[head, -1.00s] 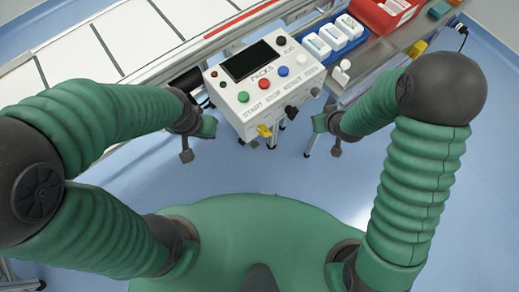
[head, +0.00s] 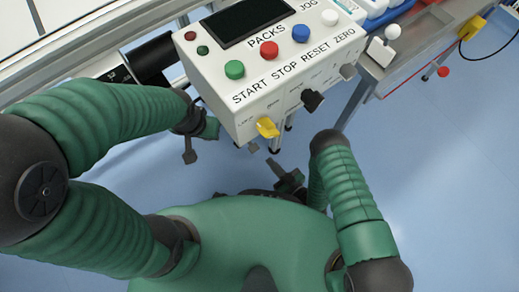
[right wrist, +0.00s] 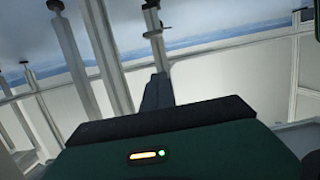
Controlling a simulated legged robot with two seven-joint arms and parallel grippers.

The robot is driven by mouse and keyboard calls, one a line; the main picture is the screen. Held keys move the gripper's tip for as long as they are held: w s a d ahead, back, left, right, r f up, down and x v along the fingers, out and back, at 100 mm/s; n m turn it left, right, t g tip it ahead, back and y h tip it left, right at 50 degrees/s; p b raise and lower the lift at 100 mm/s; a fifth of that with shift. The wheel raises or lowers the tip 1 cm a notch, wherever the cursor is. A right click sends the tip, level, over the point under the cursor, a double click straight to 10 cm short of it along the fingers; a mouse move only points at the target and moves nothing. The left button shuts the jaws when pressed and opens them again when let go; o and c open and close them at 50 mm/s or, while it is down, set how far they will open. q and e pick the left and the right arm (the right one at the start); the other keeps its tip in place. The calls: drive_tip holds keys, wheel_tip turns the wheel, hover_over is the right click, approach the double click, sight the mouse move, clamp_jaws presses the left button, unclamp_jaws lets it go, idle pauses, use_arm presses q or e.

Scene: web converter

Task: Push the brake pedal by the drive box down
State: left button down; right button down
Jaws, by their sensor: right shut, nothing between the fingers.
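A white control box (head: 225,105) with a dark screen and START, STOP, RESET and ZERO buttons stands ahead of me in the head view. I cannot make out the brake pedal clearly, nor tell which part is the drive box. My right gripper (head: 274,167) is low, below the front of the control box, shut and empty. In the right wrist view its dark finger (right wrist: 157,92) points up the picture towards pale posts. My left gripper (head: 189,157) hangs at the left of the control box, apart from the right one; its jaws are too small to read.
A conveyor frame (head: 75,55) runs at the left. A bench with a white-ball lever (head: 392,32) is at the right. Blue floor (head: 430,170) is open at the right.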

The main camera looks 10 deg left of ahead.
drive_tip(key=w+a+f+b, duration=0.6)
drive_tip(key=w+b, duration=0.1)
drive_tip(key=b, duration=0.1)
drive_tip(key=shift+a+f+b, duration=0.25)
drive_tip(key=shift+a+b, duration=0.05)
drive_tip(key=shift+a, duration=0.1)
drive_tip(key=shift+s+f, duration=0.1)
wheel_tip(320, 180, down, 7)
drive_tip(key=b, duration=0.2)
drive_tip(key=shift+w+a+b, duration=0.15)
drive_tip(key=shift+w+b, duration=0.1)
drive_tip(key=shift+b, duration=0.05)
drive_tip(key=shift+w+a, duration=0.1)
idle(0.7)
